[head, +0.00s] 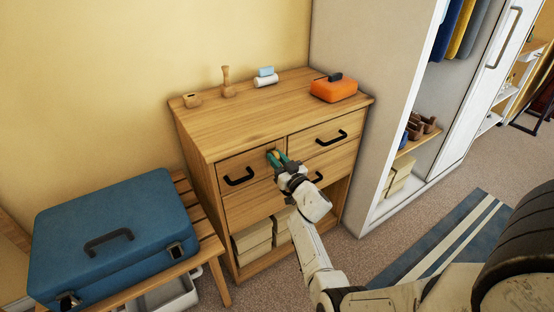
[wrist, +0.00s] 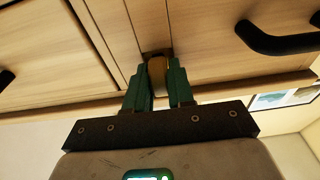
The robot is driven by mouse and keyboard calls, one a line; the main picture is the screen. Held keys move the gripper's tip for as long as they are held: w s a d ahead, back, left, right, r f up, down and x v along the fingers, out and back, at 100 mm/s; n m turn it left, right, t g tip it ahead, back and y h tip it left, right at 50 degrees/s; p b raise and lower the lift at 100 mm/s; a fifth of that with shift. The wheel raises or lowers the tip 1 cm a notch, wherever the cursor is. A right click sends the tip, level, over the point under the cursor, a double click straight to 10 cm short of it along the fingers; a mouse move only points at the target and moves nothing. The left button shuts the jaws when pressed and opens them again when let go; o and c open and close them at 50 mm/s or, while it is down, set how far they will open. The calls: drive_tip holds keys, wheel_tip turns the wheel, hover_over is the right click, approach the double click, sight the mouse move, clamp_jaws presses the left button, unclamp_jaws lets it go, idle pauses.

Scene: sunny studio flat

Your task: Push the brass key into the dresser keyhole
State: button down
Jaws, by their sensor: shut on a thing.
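The wooden dresser (head: 240,129) stands against the wall, and its drawer fronts also show in the wrist view (wrist: 210,60). My gripper (head: 277,158) is at the upper part of the dresser front, between the two top drawers. In the wrist view my gripper's green fingers (wrist: 160,86) are shut on the brass key (wrist: 157,70), which shows as a brownish-gold piece between them. The key's far end meets a dark spot at the dresser front. The keyhole itself is hidden, and I cannot tell how deep the key sits.
Black drawer handles (head: 238,177) stick out either side of my gripper; one is near it in the wrist view (wrist: 280,40). An orange case (head: 334,91) and small items stand on the dresser top. A blue suitcase (head: 110,235) lies on a slatted bench at left. A white wardrobe (head: 365,110) stands at right.

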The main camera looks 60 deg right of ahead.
drive_tip(key=shift+w+r, duration=0.1)
drive_tip(key=shift+c, duration=2.1)
unclamp_jaws()
drive_tip(key=p+v, duration=0.2)
drive_tip(key=v, duration=0.5)
drive_tip(key=shift+d, duration=0.1)
